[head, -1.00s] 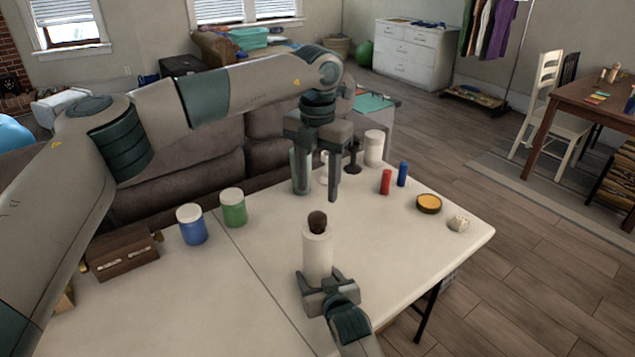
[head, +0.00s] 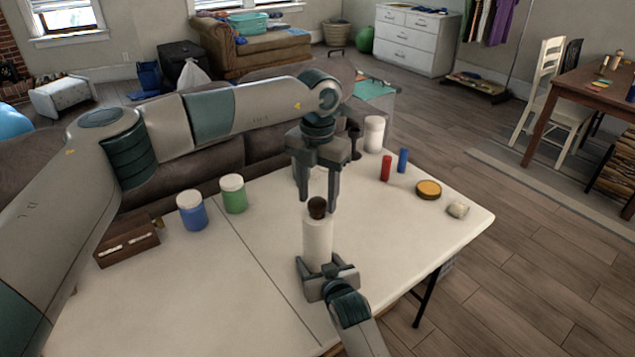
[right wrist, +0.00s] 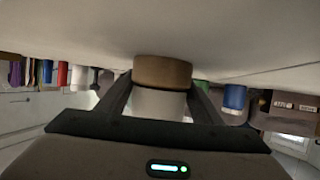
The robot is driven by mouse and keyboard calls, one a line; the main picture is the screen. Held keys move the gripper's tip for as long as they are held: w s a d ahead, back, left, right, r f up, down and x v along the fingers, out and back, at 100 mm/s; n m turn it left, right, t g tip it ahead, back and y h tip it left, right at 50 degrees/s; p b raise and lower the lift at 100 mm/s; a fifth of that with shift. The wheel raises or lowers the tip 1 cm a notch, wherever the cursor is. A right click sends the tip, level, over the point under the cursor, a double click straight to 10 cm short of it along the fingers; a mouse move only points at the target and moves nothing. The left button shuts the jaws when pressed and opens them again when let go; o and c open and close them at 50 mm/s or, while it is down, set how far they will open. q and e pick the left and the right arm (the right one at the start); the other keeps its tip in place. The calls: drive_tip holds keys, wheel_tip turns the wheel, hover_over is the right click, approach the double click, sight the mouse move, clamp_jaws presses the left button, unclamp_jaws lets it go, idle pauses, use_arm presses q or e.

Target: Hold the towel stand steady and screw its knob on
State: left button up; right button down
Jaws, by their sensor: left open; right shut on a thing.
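The towel stand (head: 317,243) is an upright white roll on the table, with a round dark brown knob (head: 317,207) at its top. My right gripper (head: 328,270) is shut on the lower part of the stand from the near side. In the right wrist view, which is upside down, the stand's brown base (right wrist: 162,72) meets the table and the white roll (right wrist: 158,103) sits between my fingers. My left gripper (head: 319,203) points down, open, with its fingertips on either side of the knob as seen from the head. Contact with the knob cannot be told.
Blue (head: 191,211) and green (head: 233,194) jars and a wooden box (head: 126,241) stand left. A red cylinder (head: 385,168), a blue cylinder (head: 403,160), a yellow-topped tin (head: 428,190) and a white lump (head: 458,209) lie right. The front left tabletop is clear.

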use_arm(q)
drive_tip(key=shift+f, duration=0.5)
drive_tip(key=c, duration=1.1)
drive_tip(key=m, duration=0.5)
drive_tip(key=o, duration=1.2)
drive_tip(key=shift+r, duration=0.1)
drive_tip(key=shift+r, duration=2.15)
drive_tip(key=shift+r, duration=0.1)
drive_tip(key=shift+c, duration=0.5)
